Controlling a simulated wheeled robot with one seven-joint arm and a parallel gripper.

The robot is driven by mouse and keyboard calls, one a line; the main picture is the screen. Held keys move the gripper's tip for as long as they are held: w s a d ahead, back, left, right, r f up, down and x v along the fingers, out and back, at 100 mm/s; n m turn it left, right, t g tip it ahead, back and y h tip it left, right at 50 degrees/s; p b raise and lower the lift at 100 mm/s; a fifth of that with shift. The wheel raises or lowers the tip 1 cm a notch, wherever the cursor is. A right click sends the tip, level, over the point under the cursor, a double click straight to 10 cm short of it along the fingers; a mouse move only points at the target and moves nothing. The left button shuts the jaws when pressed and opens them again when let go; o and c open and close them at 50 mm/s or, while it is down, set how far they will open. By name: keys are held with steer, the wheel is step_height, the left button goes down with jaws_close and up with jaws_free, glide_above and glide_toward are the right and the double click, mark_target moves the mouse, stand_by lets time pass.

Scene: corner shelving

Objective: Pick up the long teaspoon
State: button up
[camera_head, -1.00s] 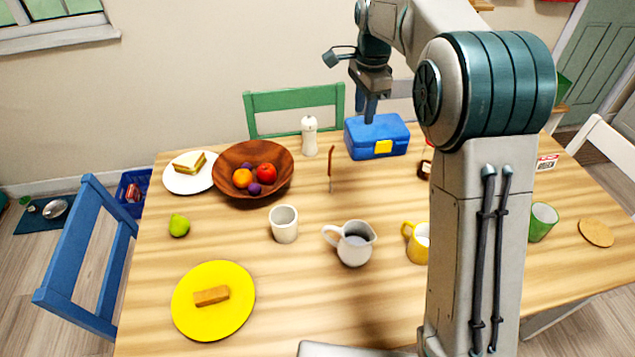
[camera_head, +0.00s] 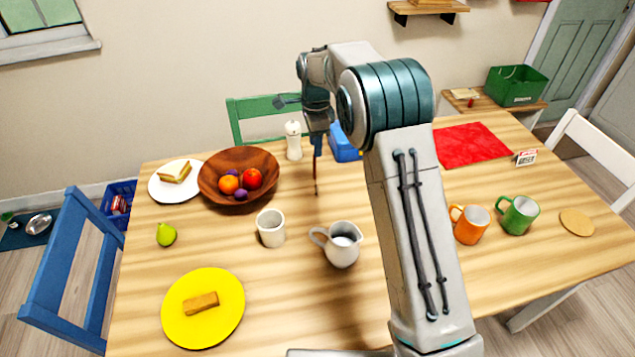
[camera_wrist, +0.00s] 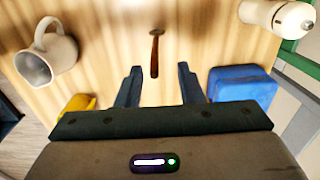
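A slender utensil with a reddish-brown handle (camera_head: 316,180), the only thing here that looks like the long teaspoon, lies on the table between the bowl and the blue box. In the head view, my gripper (camera_head: 318,146) points down at the back of the table, beside the blue box and near the utensil's handle end.
A white pepper mill (camera_head: 294,142) and blue box (camera_head: 343,145) stand near the utensil. A wooden fruit bowl (camera_head: 215,205) is left. A white cup (camera_head: 271,230) and white pitcher (camera_head: 342,248) stand in front.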

steer(key=f, duration=0.3)
steer(key=f+p, duration=0.1)
steer(key=shift+s+d+f, duration=0.15)
steer(key=shift+s+f, duration=0.05)
steer(key=shift+s, duration=0.1)
steer(key=shift+f, duration=0.4)
jaws_close()
steer(key=shift+r, duration=0.1)
